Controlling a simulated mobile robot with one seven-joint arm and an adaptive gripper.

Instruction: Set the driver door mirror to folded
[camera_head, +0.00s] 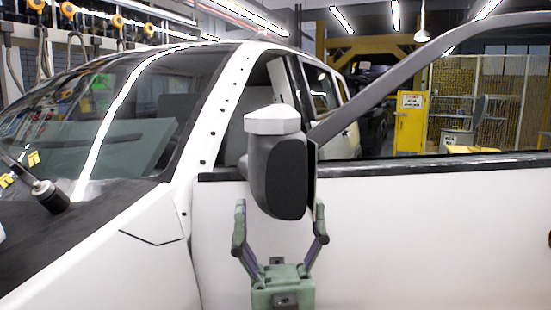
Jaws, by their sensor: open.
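The driver door mirror (277,170) stands out from the white car door (400,220), with a dark grey housing and a white cap (272,121) on top. Its dark flat face is turned towards me. My gripper (280,222) points upward just below the mirror. Its green fingers are spread wide, one on each side of the mirror's lower end, and nothing is held between them. I cannot tell whether either finger touches the housing. The mirror's mount on the door is mostly hidden behind the housing.
The door's window frame (400,82) slants up to the right of the mirror. The windshield (100,120) and pillar are to the left. A yellow cabinet (410,125) and mesh fence stand far behind the car.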

